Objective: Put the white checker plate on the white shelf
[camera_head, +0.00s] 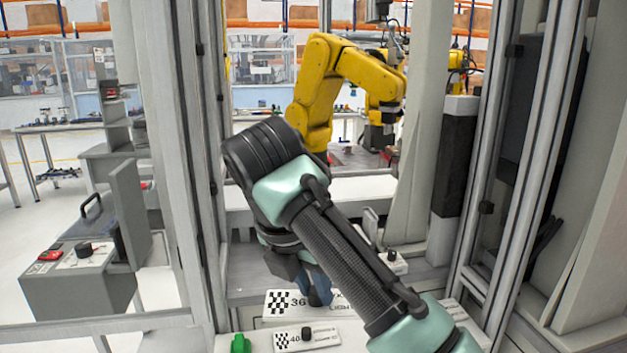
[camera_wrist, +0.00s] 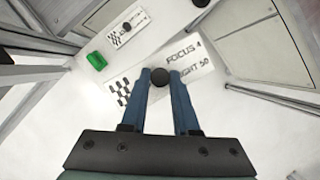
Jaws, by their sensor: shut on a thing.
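The white checker plate (camera_head: 283,302) lies low in the head view, with a black-and-white checker patch, dark print and a black knob. In the wrist view the plate (camera_wrist: 190,68) reads FOCUS and LIGHT. My gripper (camera_wrist: 160,76) has its blue fingers shut on the knob. In the head view my gripper (camera_head: 318,296) reaches down over the plate and hides part of it. I cannot tell whether the plate touches the surface below. A white shelf-like ledge (camera_head: 345,190) runs behind my arm; I cannot tell if it is the task's shelf.
A smaller checker plate (camera_head: 322,337) with a black knob lies in front, beside a green block (camera_head: 240,344). Another knobbed piece (camera_head: 394,262) sits to the right. Grey frame posts (camera_head: 170,150) stand close on both sides. A yellow robot arm (camera_head: 322,85) stands behind.

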